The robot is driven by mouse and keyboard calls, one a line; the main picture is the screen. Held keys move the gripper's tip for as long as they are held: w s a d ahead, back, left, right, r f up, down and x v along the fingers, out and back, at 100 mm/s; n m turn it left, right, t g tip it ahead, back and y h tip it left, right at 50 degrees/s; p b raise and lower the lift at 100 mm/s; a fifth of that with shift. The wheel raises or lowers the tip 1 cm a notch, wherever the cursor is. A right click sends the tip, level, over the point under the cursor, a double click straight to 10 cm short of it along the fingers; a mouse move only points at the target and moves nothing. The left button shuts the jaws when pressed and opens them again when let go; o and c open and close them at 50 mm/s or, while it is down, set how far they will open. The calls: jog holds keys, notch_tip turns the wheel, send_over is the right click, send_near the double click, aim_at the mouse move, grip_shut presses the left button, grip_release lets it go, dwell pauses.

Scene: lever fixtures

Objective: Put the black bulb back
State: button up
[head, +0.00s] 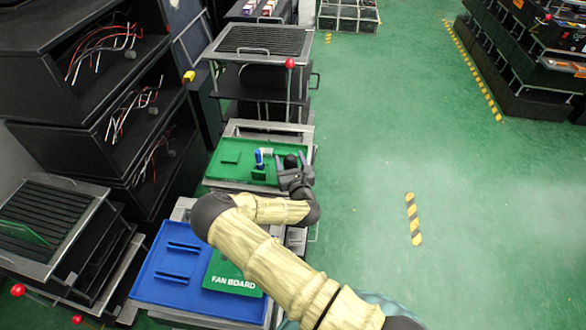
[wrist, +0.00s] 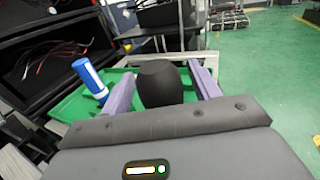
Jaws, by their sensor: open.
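The black bulb (wrist: 162,84) is a dark rounded shape that stands between my gripper's two purple fingers in the wrist view. A narrow gap shows on each side of it. My gripper (head: 297,174) is open around the bulb, over the right side of the green tray (head: 228,175). In the head view the bulb's dark top (head: 291,161) shows at the fingers. A blue and white cylinder (wrist: 90,78) stands to the left of the fingers, tilted in the wrist view. It also shows in the head view (head: 260,158). The bulb's base is hidden.
A blue tray (head: 165,285) with a green board marked FAN BOARD (head: 234,275) lies nearer, beside my arm. A rack with a red-knobbed lever (head: 290,63) stands behind the green tray. Black shelves with loose wires (head: 100,50) are at left.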

jog(key=s+d, duration=0.2)
jog(key=s, duration=0.9)
jog(key=shift+s+d+b, duration=0.2)
jog(key=shift+s+b, duration=0.1)
jog(key=shift+s, duration=0.1)
jog(key=shift+r, duration=0.1)
jog(key=d+f+m+g+h, duration=0.1)
jog(key=d+m+g+h, duration=0.65)
jog(key=m, duration=1.05)
jog(key=s+d+r+m+g+y, duration=0.3)
jog(key=s+r+m+g, duration=0.4)
jog(key=s+r+m, duration=1.1)
jog(key=shift+s+m+y, duration=0.4)
jog(key=shift+m+y, duration=0.15)
jog(key=shift+m, duration=0.65)
